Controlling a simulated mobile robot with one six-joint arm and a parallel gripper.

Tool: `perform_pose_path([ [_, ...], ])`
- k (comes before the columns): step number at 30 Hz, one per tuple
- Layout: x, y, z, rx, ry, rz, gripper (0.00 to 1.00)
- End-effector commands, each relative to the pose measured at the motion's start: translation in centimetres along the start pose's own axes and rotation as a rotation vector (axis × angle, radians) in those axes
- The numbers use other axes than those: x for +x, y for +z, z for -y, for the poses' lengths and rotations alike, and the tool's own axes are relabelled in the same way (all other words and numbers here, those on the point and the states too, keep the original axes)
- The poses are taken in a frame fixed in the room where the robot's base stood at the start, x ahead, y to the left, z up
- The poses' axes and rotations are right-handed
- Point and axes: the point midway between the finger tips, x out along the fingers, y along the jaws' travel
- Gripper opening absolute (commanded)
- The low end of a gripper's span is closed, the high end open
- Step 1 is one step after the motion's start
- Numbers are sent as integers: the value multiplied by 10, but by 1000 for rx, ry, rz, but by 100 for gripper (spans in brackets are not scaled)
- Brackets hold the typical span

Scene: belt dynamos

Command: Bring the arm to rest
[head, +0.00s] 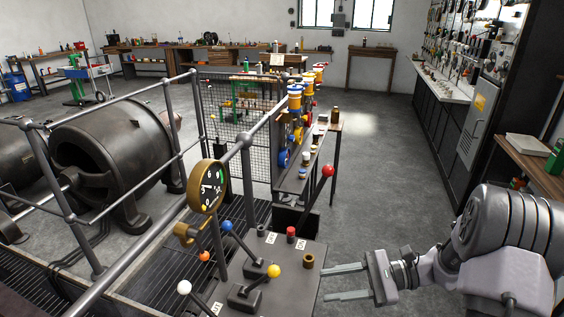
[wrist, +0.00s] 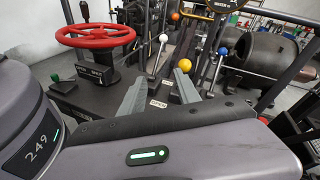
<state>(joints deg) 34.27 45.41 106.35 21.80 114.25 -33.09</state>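My gripper (head: 335,282) is at the lower right of the head view, with its two fingers apart and nothing between them. It points left toward the lever console (head: 290,250), and its fingertips are near the console's right edge; I cannot tell if they touch it. In the wrist view, my gripper (wrist: 160,84) shows two grey fingers spread apart. The levers stand beyond them, with a white knob (wrist: 164,38), a yellow knob (wrist: 184,65), an orange knob (wrist: 175,16) and a blue knob (wrist: 222,51).
A red handwheel (wrist: 98,36) stands at the left in the wrist view. The head view shows a red-knobbed lever (head: 327,171), a round gauge (head: 207,187), metal railings (head: 122,117) and a large dark dynamo (head: 115,150). The floor (head: 385,190) right of the console is clear.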

Motion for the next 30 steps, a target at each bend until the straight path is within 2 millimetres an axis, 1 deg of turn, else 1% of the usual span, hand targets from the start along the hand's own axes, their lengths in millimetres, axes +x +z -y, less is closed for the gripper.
perform_pose_path([
  [1, 15, 32, -8, -78, 116, -85, 39],
  [3, 30, 66, -30, -188, 276, -225, 39],
  [6, 41, 104, -62, -366, 456, -436, 39],
  [7, 42, 113, -71, -425, 499, -501, 39],
  [9, 40, 131, -90, -575, 577, -653, 39],
  [12, 32, 152, -109, -791, 628, -853, 39],
  [15, 24, 166, -118, -975, 624, -1004, 39],
  [19, 18, 176, -121, -1118, 593, -1109, 39],
  [22, 16, 179, -121, -1152, 583, -1136, 39],
  [30, 16, 179, -120, -1152, 582, -1136, 39],
])
